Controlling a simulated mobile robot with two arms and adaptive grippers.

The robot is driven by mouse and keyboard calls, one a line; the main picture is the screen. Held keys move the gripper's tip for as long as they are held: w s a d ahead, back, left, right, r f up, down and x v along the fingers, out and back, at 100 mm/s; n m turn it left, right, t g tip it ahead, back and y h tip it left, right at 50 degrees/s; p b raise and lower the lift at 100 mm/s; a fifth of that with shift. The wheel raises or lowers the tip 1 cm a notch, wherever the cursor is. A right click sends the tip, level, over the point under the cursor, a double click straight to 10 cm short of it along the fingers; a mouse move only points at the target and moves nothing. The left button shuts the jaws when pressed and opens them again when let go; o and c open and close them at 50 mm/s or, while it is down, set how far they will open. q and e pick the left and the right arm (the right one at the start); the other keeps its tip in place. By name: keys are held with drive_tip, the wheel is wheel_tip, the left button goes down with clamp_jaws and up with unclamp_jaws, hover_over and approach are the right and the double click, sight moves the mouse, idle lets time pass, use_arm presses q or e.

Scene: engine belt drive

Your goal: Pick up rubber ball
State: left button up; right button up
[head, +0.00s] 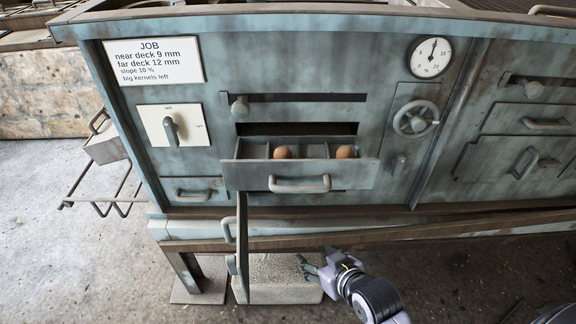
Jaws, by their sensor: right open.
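Two small orange-brown balls, which look like the rubber balls, sit in the open drawer (298,178) of the blue-grey machine. The left ball (283,152) and the right ball (345,151) lie in separate compartments. My right gripper (304,268) is open, low in front of the machine by a pale speckled block (275,292), well below the drawer. I see nothing in it. Whether it touches the block I cannot tell. My left gripper is not in view.
An open door panel (242,245) stands edge-on below the drawer, left of my right gripper. The drawer handle (299,184) sticks out in front. A lever (170,130), a handwheel (415,119) and a dial (430,57) are on the machine's face.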

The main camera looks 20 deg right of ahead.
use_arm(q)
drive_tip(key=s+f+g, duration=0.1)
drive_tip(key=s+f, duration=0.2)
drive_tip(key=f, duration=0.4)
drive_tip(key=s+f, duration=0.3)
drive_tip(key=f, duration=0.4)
use_arm(e)
drive_tip(key=w+r+t, duration=0.1)
drive_tip(key=w+t, duration=0.1)
drive_tip(key=w, duration=0.4)
drive_tip(key=w+r+t+b, duration=0.1)
drive_tip(key=w+t, duration=0.1)
drive_tip(key=w, duration=0.5)
drive_tip(key=w+d+m+t+b, duration=0.1)
drive_tip(key=w+t, duration=0.1)
drive_tip(key=w, duration=0.5)
drive_tip(key=shift+r, duration=0.4)
drive_tip(key=w, duration=0.2)
drive_tip(key=w+b, duration=0.1)
drive_tip(key=w, duration=0.3)
drive_tip(key=shift+f+b, duration=0.35)
drive_tip(key=shift+f, duration=0.05)
drive_tip(key=shift+w, duration=0.25)
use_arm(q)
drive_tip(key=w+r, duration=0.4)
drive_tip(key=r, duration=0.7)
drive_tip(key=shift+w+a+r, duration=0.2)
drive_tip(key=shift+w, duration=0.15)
use_arm(e)
drive_tip(key=c, duration=1.2)
